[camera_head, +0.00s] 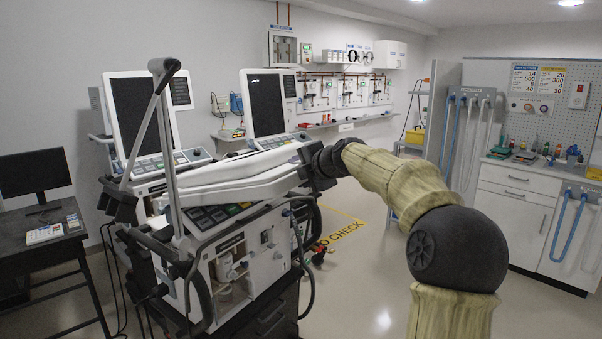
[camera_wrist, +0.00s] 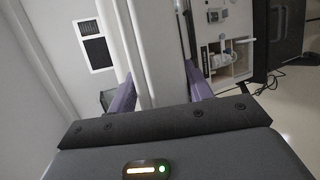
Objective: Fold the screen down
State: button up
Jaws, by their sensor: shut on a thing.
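The white screen (camera_head: 240,182) of the nearest ventilator is tipped far over, close to level, above the key panel (camera_head: 205,216). Its display face is hidden. A narrow gap shows between the screen and the keys at the front. My gripper (camera_head: 308,166) is at the screen's right-hand edge in the head view, with its fingers mostly hidden there. In the wrist view, my gripper's purple fingertips (camera_wrist: 162,92) sit on both sides of the white screen edge (camera_wrist: 150,50), shut on it.
Two more ventilators with upright screens (camera_head: 138,112) (camera_head: 265,103) stand behind. A grey pole arm (camera_head: 150,125) rises at the near ventilator's left. A dark desk (camera_head: 45,235) with a monitor is at left, a white cabinet (camera_head: 515,205) at right. Floor between is open.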

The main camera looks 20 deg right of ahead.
jog(key=o, duration=1.2)
jog(key=shift+f, duration=0.25)
jog(key=shift+w, duration=0.2)
jog(key=shift+s+a+r, duration=0.15)
jog(key=shift+s+d+r, duration=0.2)
jog(key=shift+s+d, duration=0.1)
jog(key=shift+s, duration=0.1)
jog(key=b+v, duration=0.2)
jog(key=v, duration=0.3)
jog(key=b+v, duration=0.1)
jog(key=v, duration=0.5)
jog(key=b+v, duration=0.2)
jog(key=v, duration=0.3)
jog(key=shift+s+a+b, duration=0.2)
jog(key=shift+a+b, duration=0.05)
jog(key=shift+b, duration=0.1)
jog(key=shift+f, duration=0.1)
